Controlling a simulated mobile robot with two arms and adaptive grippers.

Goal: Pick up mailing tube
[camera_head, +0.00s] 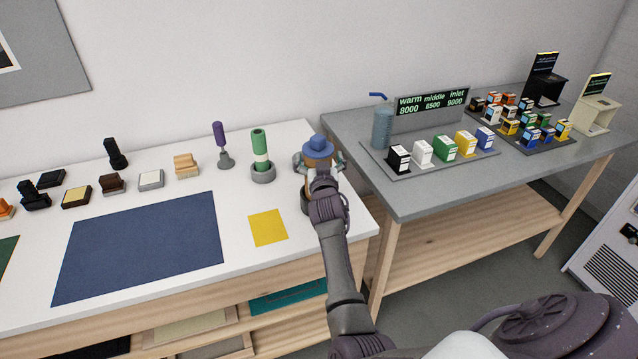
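A tan tube with a blue cap (320,145), which looks like the mailing tube, stands at the right end of the white table. A dark base (305,203) shows at its foot. My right gripper (320,163) is at the tube's upper part, with finger parts showing on both sides of it, just below the cap. The gripper and wrist hide most of the tube, so I cannot tell whether the fingers touch it. My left gripper is out of view.
A purple-handled tool (220,140) and several stamp-like blocks stand along the back of the white table (235,200). A blue mat (140,245) and a yellow square (268,227) lie in front. The grey table (430,192) at right holds a display (432,106), a cup and small boxes.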

